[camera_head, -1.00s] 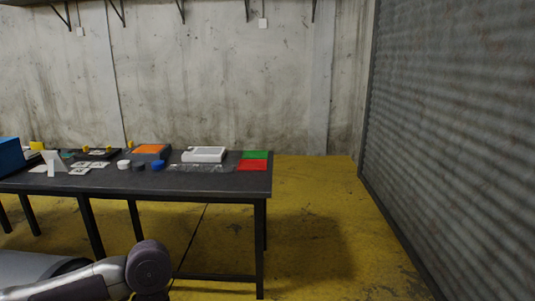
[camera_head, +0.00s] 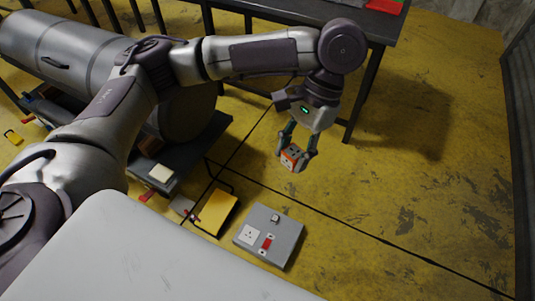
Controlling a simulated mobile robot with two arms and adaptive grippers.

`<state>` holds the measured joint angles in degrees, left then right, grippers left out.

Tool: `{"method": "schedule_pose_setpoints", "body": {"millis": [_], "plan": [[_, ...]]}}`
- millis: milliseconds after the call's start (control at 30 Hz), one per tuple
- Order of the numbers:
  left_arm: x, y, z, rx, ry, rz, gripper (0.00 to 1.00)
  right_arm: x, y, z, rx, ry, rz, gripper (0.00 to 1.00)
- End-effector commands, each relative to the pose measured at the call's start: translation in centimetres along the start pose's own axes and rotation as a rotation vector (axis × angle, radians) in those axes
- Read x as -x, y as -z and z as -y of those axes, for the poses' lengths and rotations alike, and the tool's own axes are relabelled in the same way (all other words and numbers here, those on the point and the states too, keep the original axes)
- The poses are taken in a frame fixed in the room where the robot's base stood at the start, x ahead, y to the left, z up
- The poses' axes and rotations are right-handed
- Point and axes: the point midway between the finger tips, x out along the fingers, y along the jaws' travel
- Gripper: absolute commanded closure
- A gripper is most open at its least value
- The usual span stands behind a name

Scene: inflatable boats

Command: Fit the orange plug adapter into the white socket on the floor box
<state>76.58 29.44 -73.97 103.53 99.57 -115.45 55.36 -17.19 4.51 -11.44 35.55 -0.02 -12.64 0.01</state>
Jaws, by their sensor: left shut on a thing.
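The orange plug adapter (camera_head: 290,160) is a small orange block with a dark, marked top. My left gripper (camera_head: 297,152) is shut on it and holds it in the air above the yellow floor. The grey floor box (camera_head: 283,243) lies on the floor below and a little left of the gripper. The white socket (camera_head: 250,235) is on the left part of its top, beside a red switch. The adapter is apart from the box. The adapter's underside is hidden. My right gripper is not in view.
A yellow case with a dark frame (camera_head: 215,211) lies just left of the floor box. A black table (camera_head: 376,24) stands at the top, with a grey cylinder (camera_head: 70,60) at the upper left. The yellow floor right of the box is clear.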

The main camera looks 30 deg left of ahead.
Motion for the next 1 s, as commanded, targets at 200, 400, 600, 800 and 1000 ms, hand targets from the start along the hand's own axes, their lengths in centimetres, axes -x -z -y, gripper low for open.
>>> {"method": "schedule_pose_setpoints", "body": {"millis": [200,400,600,800,1000], "plan": [[4.0,1.3,-3.2,-0.191,0.087,-0.004,0.90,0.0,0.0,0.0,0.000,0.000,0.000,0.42],[5.5,1.8,-4.5,-0.277,0.119,-0.001,0.90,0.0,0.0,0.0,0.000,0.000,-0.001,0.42],[5.7,1.9,-4.7,-0.290,0.122,0.001,0.90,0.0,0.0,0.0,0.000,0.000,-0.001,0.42],[5.6,1.9,-4.7,-0.293,0.123,0.000,0.90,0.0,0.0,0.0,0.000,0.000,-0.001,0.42],[4.8,3.9,-5.4,-0.395,0.166,0.003,0.90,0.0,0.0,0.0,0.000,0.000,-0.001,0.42]]}}
